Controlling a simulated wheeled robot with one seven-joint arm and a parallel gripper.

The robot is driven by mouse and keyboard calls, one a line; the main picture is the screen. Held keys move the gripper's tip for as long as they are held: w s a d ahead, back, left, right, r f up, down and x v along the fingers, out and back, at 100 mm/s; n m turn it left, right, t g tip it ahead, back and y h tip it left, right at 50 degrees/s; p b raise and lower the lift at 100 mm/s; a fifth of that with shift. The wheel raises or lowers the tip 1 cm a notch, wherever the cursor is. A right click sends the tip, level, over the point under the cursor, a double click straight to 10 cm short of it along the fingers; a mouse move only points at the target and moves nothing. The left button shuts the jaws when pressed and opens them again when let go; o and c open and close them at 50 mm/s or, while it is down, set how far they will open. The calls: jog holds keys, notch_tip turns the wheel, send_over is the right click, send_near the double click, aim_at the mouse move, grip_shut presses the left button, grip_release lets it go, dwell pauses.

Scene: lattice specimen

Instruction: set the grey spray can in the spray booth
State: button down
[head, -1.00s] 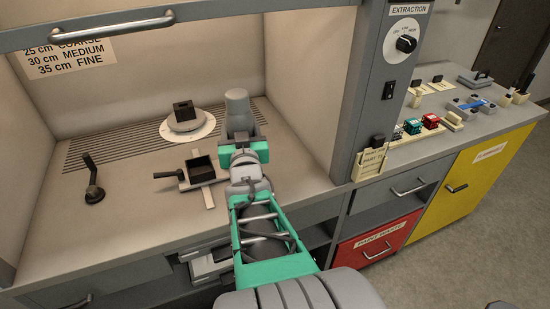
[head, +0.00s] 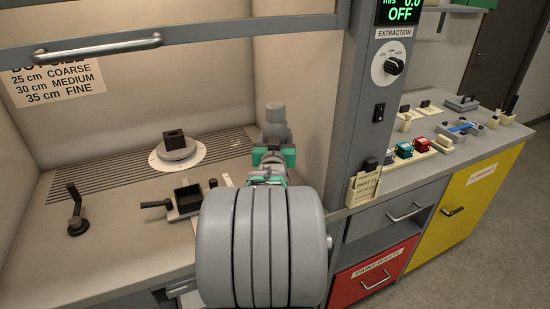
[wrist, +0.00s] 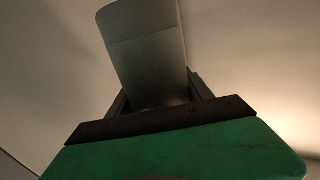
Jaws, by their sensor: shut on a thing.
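The grey spray can (head: 275,113) is upright at the far end of my arm, inside the spray booth near its right wall. My gripper (head: 274,141) is shut on the can; my own wrist and arm hide its lower part. In the wrist view the can (wrist: 145,48) stands between the fingers of my gripper (wrist: 160,98). The spray booth (head: 110,225) has a pale floor with a slotted strip at the back. I cannot tell whether the can touches the floor.
A round turntable (head: 178,155) with a dark block stands at the booth's back middle. A dark square tray with a handle (head: 187,197) sits left of my arm. A black lever (head: 76,212) stands at left. The raised sash handle (head: 98,47) crosses the top. Booth floor between lever and tray is clear.

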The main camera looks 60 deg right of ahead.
jog(key=w+d+f+b, duration=0.2)
jog(key=d+f, duration=0.1)
jog(key=f, duration=0.4)
jog(key=shift+f+b, duration=0.3)
jog(key=shift+b, duration=0.05)
jog(key=shift+w, duration=0.1)
jog(key=shift+f+b, duration=0.4)
jog(key=shift+b, duration=0.1)
jog(key=shift+f+b, duration=0.25)
jog(key=shift+b, duration=0.2)
jog(key=shift+c, duration=2.1)
grip_release()
